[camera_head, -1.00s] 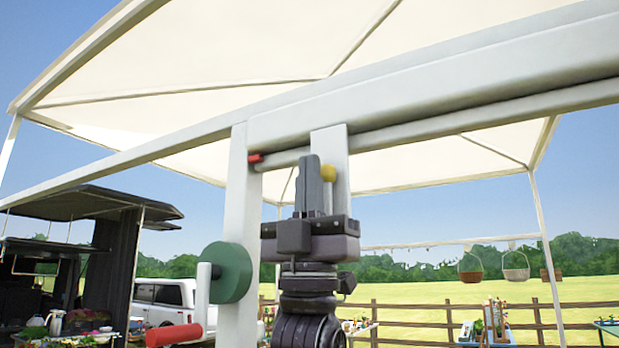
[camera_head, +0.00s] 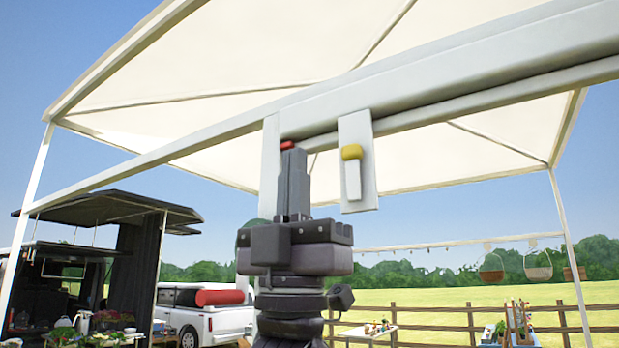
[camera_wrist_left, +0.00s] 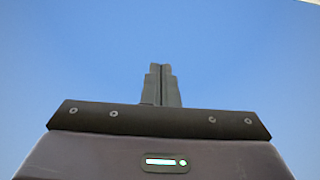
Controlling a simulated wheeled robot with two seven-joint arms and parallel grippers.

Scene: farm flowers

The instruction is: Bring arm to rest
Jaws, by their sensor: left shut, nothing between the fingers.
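My left gripper (camera_head: 293,152) points upward near the middle of the head view. Its dark fingers are together, with nothing between them. In front of the white post (camera_head: 270,165), the gripper hides much of the post's lower part. In the left wrist view the closed fingers (camera_wrist_left: 161,67) stand against plain blue sky, touching nothing. My right gripper is in neither view.
A white beam (camera_head: 470,80) under the cream canopy (camera_head: 300,120) crosses above the gripper. A white plate with a yellow knob (camera_head: 352,152) hangs to its right. A red cylinder (camera_head: 220,297) and a partly hidden green wheel (camera_head: 247,232) lie left. A fence (camera_head: 440,315) stands behind.

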